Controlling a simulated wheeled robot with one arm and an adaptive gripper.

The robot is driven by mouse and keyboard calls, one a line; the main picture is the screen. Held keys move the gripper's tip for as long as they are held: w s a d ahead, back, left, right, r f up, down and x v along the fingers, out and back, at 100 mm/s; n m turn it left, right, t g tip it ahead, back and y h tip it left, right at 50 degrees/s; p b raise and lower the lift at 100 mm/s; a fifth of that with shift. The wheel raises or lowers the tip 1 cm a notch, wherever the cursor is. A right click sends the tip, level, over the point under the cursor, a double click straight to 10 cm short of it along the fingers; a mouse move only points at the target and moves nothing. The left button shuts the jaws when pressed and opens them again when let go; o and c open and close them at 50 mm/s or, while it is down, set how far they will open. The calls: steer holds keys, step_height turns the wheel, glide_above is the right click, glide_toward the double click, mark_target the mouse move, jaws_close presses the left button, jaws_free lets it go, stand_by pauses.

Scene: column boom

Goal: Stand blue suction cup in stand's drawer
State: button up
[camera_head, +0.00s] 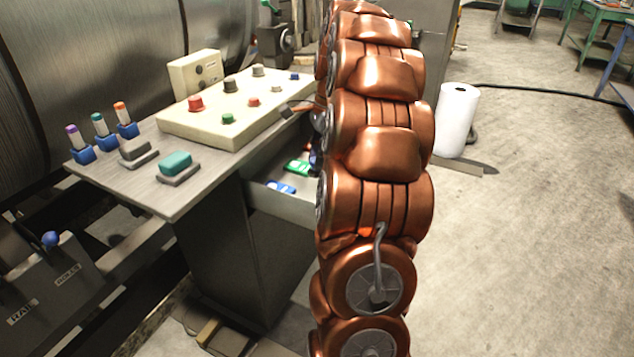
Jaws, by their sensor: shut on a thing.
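The stand (190,200) is a grey metal desk left of centre. Its drawer (290,204) is pulled out on the right side, and my copper arm hides its right part. My gripper (317,140) is almost wholly hidden behind my arm, over the drawer; only a sliver shows at the arm's left edge. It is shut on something. A dark blue sliver (314,160) shows just below, seemingly the blue suction cup. I cannot tell whether it touches the drawer floor or how it is tilted.
A green-and-white item (298,167) and a blue-and-white one (281,187) lie in the drawer. On the desk are a button panel (235,115), a teal block (176,163) and several blue-based holders (127,130). A white roll (457,120) stands right; open floor lies right.

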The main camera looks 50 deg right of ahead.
step_height(320, 180, down, 8)
steer(key=shift+d+f+b, duration=0.1)
steer(key=shift+b, duration=0.35)
steer(key=o, duration=1)
steer(key=shift+o, duration=0.2)
step_height(320, 180, up, 12)
steer(key=s+d+p, duration=0.1)
steer(key=d, duration=0.1)
steer(key=shift+s, duration=0.1)
